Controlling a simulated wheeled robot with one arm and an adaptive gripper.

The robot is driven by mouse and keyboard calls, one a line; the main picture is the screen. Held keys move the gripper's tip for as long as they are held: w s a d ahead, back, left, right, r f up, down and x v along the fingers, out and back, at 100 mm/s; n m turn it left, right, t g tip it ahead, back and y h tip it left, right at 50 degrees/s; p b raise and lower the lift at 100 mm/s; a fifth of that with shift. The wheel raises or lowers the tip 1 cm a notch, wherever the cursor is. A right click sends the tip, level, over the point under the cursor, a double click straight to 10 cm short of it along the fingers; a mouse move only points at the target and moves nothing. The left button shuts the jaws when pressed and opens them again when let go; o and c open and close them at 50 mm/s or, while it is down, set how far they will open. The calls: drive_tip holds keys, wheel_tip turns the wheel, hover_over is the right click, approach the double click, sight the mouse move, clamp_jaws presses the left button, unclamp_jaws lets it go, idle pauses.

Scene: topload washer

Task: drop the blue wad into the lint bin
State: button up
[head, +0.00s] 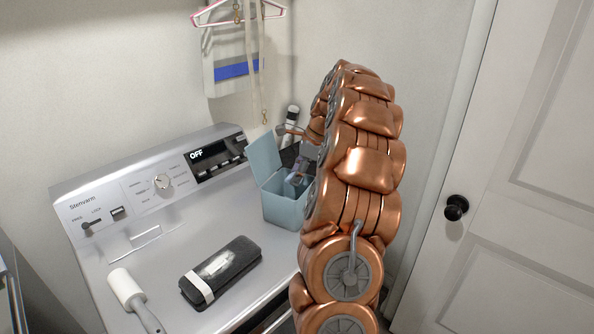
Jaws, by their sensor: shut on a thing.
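The lint bin (284,212) is a light blue box on the right rear of the washer top, with its lid (264,157) standing open. My copper arm comes up from the lower right and bends over toward the bin. My gripper (299,170) is at the bin's mouth, partly hidden by the arm, and is shut on the blue wad (293,180). The wad shows as a small grey-blue patch over the bin's opening. Whether it touches the bin's inner wall I cannot tell.
The washer top (155,258) carries a dark case with a white band (221,271) and a white lint roller (128,289). The control panel (150,180) runs behind. A hanger with a bag (232,60) hangs on the wall. A door (520,180) stands at the right.

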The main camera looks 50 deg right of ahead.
drive_tip(key=o, duration=0.8)
drive_tip(key=shift+v, duration=5.95)
drive_tip(key=shift+s, duration=0.1)
